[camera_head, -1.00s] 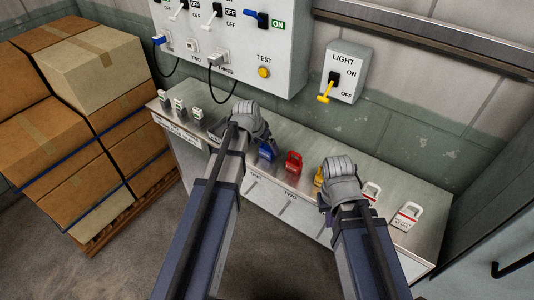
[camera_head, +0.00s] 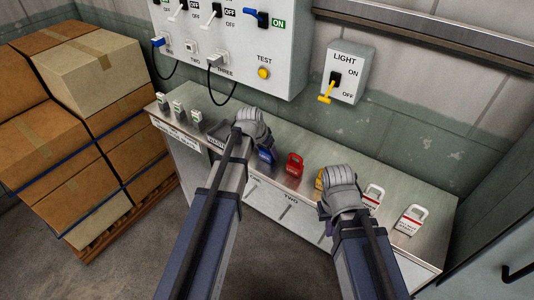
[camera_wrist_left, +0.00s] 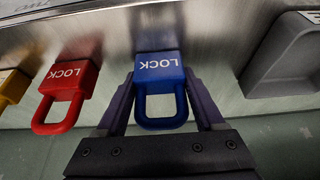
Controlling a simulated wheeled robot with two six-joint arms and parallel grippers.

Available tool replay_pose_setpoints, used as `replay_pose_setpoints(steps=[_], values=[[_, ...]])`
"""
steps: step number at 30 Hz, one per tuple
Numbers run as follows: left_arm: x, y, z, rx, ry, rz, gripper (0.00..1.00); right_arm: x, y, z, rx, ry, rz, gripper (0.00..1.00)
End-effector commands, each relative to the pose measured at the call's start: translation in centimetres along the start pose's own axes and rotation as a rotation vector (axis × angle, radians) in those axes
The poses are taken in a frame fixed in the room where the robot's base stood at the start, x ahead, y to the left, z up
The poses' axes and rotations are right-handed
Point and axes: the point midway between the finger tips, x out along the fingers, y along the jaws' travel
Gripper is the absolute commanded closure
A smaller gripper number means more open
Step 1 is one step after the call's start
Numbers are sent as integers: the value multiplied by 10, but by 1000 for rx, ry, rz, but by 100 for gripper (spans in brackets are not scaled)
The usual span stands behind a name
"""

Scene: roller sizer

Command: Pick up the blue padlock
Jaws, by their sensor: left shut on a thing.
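The blue padlock (camera_head: 265,157) stands on the metal counter, partly hidden behind my left gripper (camera_head: 262,145) in the head view. In the left wrist view the blue padlock (camera_wrist_left: 158,80) lies between the two fingers of my left gripper (camera_wrist_left: 160,90), its shackle toward the palm and its "LOCK" face showing. The left gripper is shut on the padlock's sides. My right gripper (camera_head: 325,200) is over the counter by the yellow padlock (camera_head: 320,180); its fingers are hidden, so I cannot see whether it is open.
A red padlock (camera_head: 294,165) stands beside the blue one; it also shows in the left wrist view (camera_wrist_left: 68,85). White-and-red tags (camera_head: 410,220) stand at the counter's right. A grey tray (camera_wrist_left: 285,65) is beside the blue padlock. The switch panel (camera_head: 240,50) is on the wall behind.

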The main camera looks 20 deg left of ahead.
Motion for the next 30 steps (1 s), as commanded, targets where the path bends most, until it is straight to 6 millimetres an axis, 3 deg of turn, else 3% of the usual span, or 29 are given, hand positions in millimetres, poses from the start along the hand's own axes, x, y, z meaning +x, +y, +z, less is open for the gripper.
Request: replay_pose_setpoints(steps=[1, 9, 20, 30], values=[[0, 0, 0, 0, 0, 0, 60, 0, 0, 0, 0, 0, 0, 100], [0, 0, 0, 0, 0, 0, 89, 0, 0, 0, 0, 0, 0, 100], [-4, 0, -2, 0, 0, 0, 89, -4, 0, 0, 0, 0, 0, 100], [-38, 0, -16, 0, 0, 0, 89, -41, 4, 2, 0, 0, 0, 100]])
